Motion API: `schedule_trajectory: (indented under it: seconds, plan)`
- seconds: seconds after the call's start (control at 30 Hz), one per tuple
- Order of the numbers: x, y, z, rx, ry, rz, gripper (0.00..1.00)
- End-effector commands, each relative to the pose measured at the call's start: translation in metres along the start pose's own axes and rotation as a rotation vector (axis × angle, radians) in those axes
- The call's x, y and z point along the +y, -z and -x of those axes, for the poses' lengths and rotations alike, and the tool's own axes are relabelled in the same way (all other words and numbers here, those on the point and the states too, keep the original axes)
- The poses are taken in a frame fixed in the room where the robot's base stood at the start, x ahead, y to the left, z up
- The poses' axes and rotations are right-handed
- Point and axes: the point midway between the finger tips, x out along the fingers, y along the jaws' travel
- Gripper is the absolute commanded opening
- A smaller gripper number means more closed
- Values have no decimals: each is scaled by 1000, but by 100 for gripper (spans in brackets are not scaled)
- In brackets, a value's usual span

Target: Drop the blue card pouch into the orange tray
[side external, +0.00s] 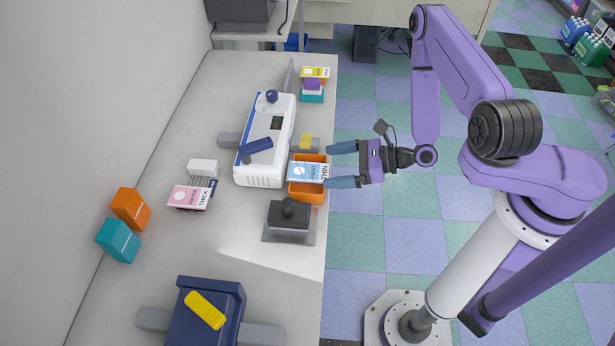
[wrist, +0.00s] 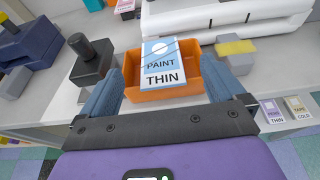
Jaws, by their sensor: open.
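The blue card pouch, a light blue and white card marked PAINT THIN (side external: 306,171), is at the orange tray (side external: 306,196). In the wrist view the pouch (wrist: 163,66) lies tilted over the opening of the tray (wrist: 206,75), its far end overlapping the back rim. I cannot tell whether it rests on the rims or hangs just above them. My gripper (side external: 343,165) is open at the table's edge side of the tray. In the wrist view its blue fingers (wrist: 164,84) stand wide apart, one on each side of the tray and pouch, with nothing clasped between them.
A white laminator-like machine (side external: 265,140) stands behind the tray. A black stamp-like block (side external: 290,214) is close beside it, and a yellow-topped grey block (side external: 306,141) is on the other side. A pink pouch (side external: 188,197) lies farther back.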

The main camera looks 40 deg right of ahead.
Motion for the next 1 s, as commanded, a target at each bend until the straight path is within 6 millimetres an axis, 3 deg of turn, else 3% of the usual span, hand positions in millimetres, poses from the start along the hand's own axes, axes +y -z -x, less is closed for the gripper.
schedule_trajectory:
  seconds: [0.2,0.6,1.0]
  plan:
    - [-1,0,40,-3,8,-6,96]
    - [-1,0,96,-3,8,-4,96]
    - [0,-1,127,-4,1,1,96]
